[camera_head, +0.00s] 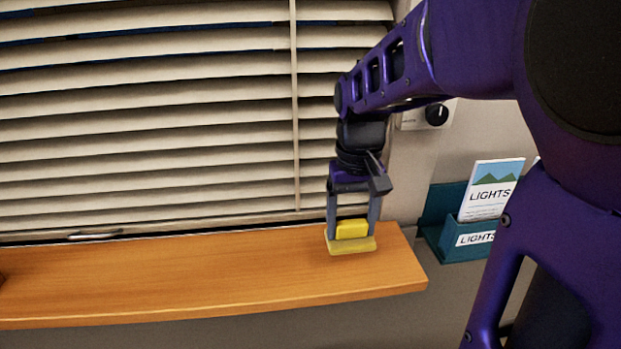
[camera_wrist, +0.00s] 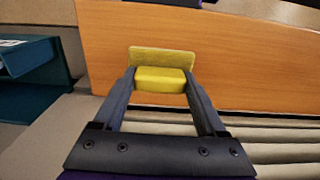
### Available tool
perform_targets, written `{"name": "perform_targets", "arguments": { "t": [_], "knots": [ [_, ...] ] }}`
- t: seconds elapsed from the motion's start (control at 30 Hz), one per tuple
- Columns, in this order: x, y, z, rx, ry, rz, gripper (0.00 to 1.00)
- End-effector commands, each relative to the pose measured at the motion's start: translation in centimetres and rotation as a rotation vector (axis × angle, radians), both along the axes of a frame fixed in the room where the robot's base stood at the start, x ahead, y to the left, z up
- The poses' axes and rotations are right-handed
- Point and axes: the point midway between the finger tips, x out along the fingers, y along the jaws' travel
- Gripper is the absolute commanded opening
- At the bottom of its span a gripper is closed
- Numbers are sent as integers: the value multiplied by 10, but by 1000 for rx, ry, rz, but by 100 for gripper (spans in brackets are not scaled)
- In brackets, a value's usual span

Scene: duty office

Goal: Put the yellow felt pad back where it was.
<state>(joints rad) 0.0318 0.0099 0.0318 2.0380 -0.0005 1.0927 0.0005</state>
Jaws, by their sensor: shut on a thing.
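The yellow felt pad (camera_head: 351,245) is a flat base with a raised bright yellow block on top, at the right end of the wooden sill. My gripper (camera_head: 352,228) points down and is shut on the raised block. In the wrist view, the fingertips of my gripper (camera_wrist: 160,82) press the block from both sides, and the flat base of the felt pad (camera_wrist: 162,58) shows beyond it. The pad is at or just above the sill surface; I cannot tell whether it touches.
The wooden sill (camera_head: 180,270) is clear to the left, with a dark object (camera_head: 2,280) at its far left edge. Blinds (camera_head: 150,130) hang behind it. A teal leaflet holder (camera_head: 450,232) marked LIGHTS stands right of the sill. A black knob (camera_head: 436,115) is on the wall.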

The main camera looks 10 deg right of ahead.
Motion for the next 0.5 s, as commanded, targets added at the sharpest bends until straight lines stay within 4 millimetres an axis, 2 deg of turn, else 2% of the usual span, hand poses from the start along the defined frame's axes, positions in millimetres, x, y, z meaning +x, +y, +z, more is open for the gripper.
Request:
{"name": "perform_targets", "arguments": {
  "t": [0.23, 0.5],
  "knots": [
    [0, 0, -33, 0, 1, 0, 22],
    [0, 0, -34, 0, 1, 0, 22]
  ]
}}
